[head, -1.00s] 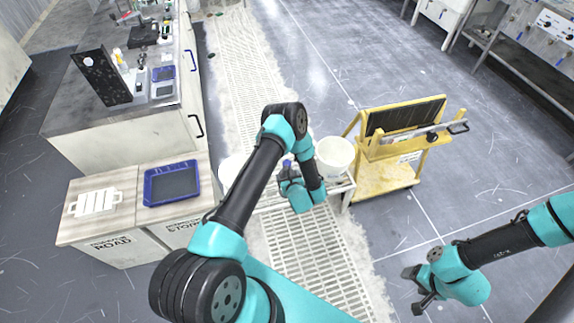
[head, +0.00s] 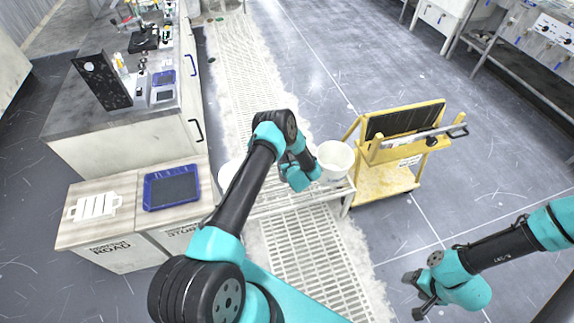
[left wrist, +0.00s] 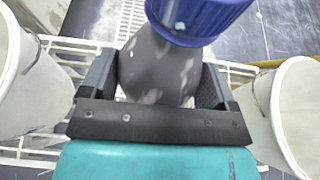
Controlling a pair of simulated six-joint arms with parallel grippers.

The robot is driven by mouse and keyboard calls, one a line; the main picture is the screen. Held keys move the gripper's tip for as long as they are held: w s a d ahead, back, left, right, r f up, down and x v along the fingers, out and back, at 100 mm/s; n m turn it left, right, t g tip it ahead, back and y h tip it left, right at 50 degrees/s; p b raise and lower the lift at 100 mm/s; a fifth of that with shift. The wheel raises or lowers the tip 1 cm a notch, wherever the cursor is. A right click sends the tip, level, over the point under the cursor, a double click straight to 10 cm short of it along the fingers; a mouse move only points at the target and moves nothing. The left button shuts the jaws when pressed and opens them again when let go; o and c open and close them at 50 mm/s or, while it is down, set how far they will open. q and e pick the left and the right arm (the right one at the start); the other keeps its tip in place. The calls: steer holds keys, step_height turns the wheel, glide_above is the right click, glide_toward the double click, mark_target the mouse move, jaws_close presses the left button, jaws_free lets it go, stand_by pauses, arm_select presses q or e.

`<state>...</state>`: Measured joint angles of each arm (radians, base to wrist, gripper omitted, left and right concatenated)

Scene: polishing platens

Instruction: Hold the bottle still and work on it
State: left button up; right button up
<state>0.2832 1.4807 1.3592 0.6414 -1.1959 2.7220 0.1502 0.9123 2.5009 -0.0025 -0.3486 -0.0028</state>
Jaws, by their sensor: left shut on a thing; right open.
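A grey bottle (left wrist: 155,68) with a blue cap (left wrist: 195,18) stands between the two fingers of my left gripper (left wrist: 158,82) in the left wrist view. The fingers are shut on the body, below the cap. The bottle's lower end is hidden by the gripper. In the head view my left arm hides the bottle and most of that gripper, at the white rack (head: 262,206). My right gripper (head: 413,294) is open and empty at the lower right, over the floor, well away from the bottle.
White buckets flank the bottle: one on the right (head: 336,158) and one on the left (head: 229,174), partly behind my arm. A yellow cart (head: 385,182) stands right of the rack. A blue tray (head: 172,187) lies on the cabinet at left. The floor between the cart and my right gripper is clear.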

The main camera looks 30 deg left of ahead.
arm_select(q)
steer(key=shift+w+a, duration=0.15)
steer(key=shift+w, duration=0.1)
steer(key=shift+w+f, duration=0.15)
steer(key=shift+f, duration=1.8)
steer(key=o, duration=1.6)
steer(key=v, duration=1.2)
steer(key=shift+a, duration=0.1)
